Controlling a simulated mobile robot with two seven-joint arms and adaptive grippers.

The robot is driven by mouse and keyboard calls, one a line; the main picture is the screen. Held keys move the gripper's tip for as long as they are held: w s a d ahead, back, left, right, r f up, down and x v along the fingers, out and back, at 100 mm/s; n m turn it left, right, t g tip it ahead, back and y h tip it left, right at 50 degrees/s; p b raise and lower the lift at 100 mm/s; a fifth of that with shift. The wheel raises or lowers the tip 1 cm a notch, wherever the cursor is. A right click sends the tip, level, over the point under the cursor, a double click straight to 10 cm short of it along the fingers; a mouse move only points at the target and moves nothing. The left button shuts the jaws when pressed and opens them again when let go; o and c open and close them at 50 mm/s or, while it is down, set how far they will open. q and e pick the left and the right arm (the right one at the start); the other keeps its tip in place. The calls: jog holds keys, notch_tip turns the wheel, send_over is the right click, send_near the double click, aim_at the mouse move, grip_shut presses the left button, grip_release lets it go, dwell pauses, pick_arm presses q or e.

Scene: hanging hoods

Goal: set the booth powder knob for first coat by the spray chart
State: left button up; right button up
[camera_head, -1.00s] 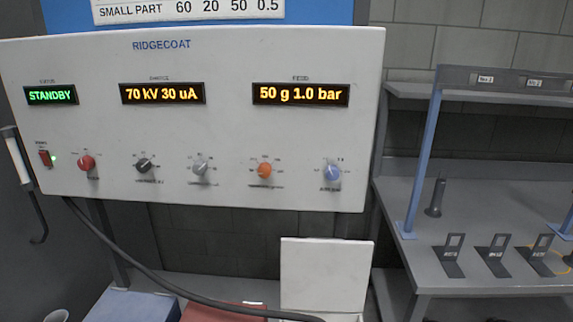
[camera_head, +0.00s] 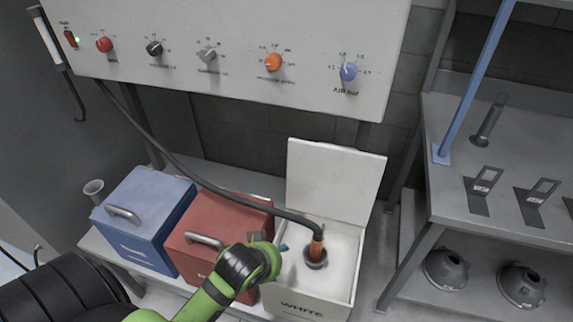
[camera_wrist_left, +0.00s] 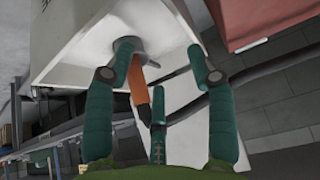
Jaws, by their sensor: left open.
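The control panel (camera_head: 225,25) shows only its lower part in the head view. It carries a red knob (camera_head: 104,45), a black knob (camera_head: 154,48), a grey knob (camera_head: 207,54), an orange knob (camera_head: 273,62) and a blue knob (camera_head: 349,71). The lettering under the orange knob looks like powder but is blurred. The spray chart and the displays are out of view. My left gripper (camera_head: 277,256) is low, beside the open white box and well below the knobs. In the left wrist view, its teal fingers (camera_wrist_left: 160,60) are spread and hold nothing. My right gripper is not in view.
The open white box (camera_head: 318,303) holds an orange pickup tube (camera_head: 317,246) on a black hose (camera_head: 215,188). A red box (camera_head: 232,215) and a blue box (camera_head: 147,215) stand to its left. A grey shelf unit (camera_head: 455,205) with parts stands at the right.

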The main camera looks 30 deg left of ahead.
pick_arm(q)
jog(key=w+a+r+n+t+y, duration=0.1)
jog(key=w+a+r+n+t, duration=0.25)
jog(key=w+r, duration=0.55)
jog(key=n+t+y, duration=0.4)
jog(key=n+t, duration=0.3)
jog(key=n, duration=0.1)
send_near(272, 65)
jog(key=w, duration=0.2)
jog(key=shift+m, duration=0.25)
jog(key=x, duration=0.2)
jog(key=p+x, duration=0.1)
jog(key=x, duration=0.1)
jog(key=p+x, duration=0.1)
jog(key=x, duration=0.1)
jog(key=shift+a+r, duration=0.15)
jog(key=shift+a, duration=0.15)
jog(key=shift+w+a, duration=0.15)
jog(key=shift+w, duration=0.3)
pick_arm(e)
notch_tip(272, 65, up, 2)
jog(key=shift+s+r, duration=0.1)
pick_arm(q)
grip_shut()
